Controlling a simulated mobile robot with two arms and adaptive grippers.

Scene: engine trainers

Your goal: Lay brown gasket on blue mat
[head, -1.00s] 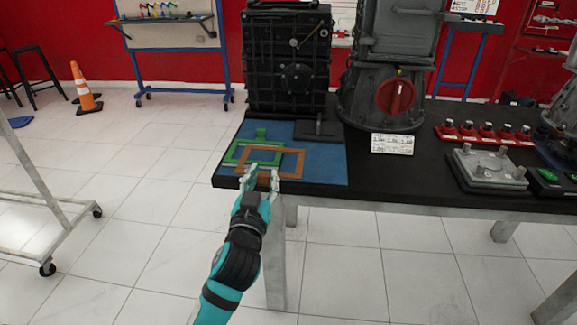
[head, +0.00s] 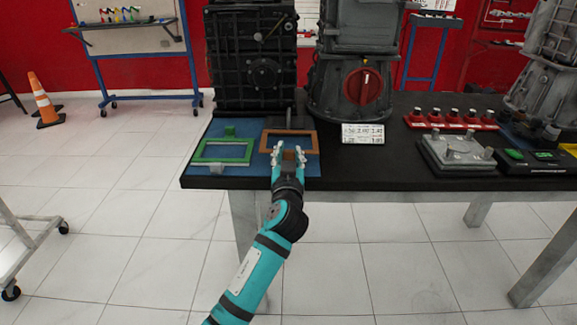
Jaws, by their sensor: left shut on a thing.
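The brown gasket (head: 290,132) is a thin rectangular frame at the right part of the blue mat (head: 236,176), at the table's front left corner. My left gripper (head: 288,152) is shut on the gasket's near side. Whether the gasket touches the mat or hangs just above it, I cannot tell. The gripper fingers hide part of its near edge. A green gasket (head: 223,163) lies on the mat left of the brown one, apart from it. My right gripper is out of view.
A black engine block (head: 252,60) stands behind the mat. A grey housing with a red disc (head: 362,88) is to its right, with a white label card (head: 362,133) in front. A metal plate part (head: 458,152) and red holders (head: 450,122) occupy the right side of the black table (head: 372,172).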

